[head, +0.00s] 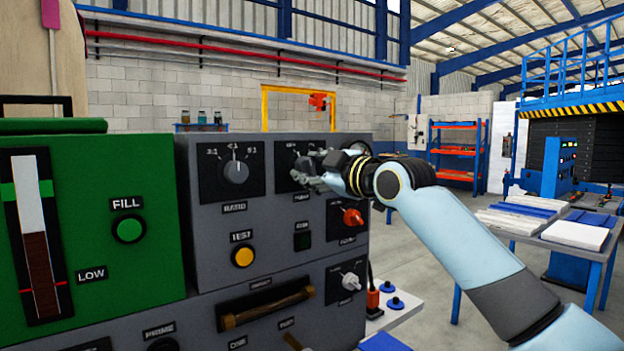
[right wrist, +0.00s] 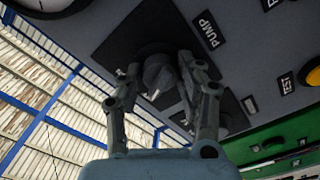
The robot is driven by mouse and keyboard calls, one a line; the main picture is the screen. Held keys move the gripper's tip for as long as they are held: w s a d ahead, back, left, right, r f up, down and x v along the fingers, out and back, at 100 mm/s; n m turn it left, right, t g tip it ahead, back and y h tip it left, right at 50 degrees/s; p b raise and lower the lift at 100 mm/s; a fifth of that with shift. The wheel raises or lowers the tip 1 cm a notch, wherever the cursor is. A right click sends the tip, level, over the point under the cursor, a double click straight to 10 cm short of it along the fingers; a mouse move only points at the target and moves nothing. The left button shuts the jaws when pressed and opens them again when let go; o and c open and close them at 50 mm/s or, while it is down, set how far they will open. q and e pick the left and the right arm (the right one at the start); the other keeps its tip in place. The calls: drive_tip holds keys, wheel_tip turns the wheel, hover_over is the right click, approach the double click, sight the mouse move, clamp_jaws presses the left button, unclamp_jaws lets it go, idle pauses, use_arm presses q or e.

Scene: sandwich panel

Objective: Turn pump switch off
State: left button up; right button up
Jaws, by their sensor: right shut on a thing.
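The pump switch is a grey rotary knob (right wrist: 158,74) on a black plate (right wrist: 125,42), with a PUMP label (right wrist: 208,29) beside it in the right wrist view. My right gripper (right wrist: 162,84) has its two fingers around this knob and is shut on it. In the head view my right gripper (head: 312,172) reaches from the right to the upper right of the grey panel (head: 215,285). It covers most of the pump plate and knob there, so the knob's setting cannot be read. My left gripper is not in view.
Left of the pump plate is the ratio dial (head: 236,172). Below are a yellow test button (head: 243,256), a red knob (head: 352,217) and a lighter knob (head: 350,281). A green unit (head: 90,220) stands at the left.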

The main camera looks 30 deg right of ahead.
drive_tip(key=shift+f+n+b, duration=0.1)
drive_tip(key=shift+n+b, duration=0.2)
drive_tip(key=shift+n, duration=0.4)
drive_tip(key=o, duration=1.1)
drive_tip(key=shift+o, duration=0.2)
drive_tip(key=shift+s, duration=0.1)
drive_tip(key=s+d, duration=0.1)
drive_tip(key=s, duration=1)
drive_tip(key=shift+s+d, duration=0.3)
drive_tip(key=shift+s, duration=0.1)
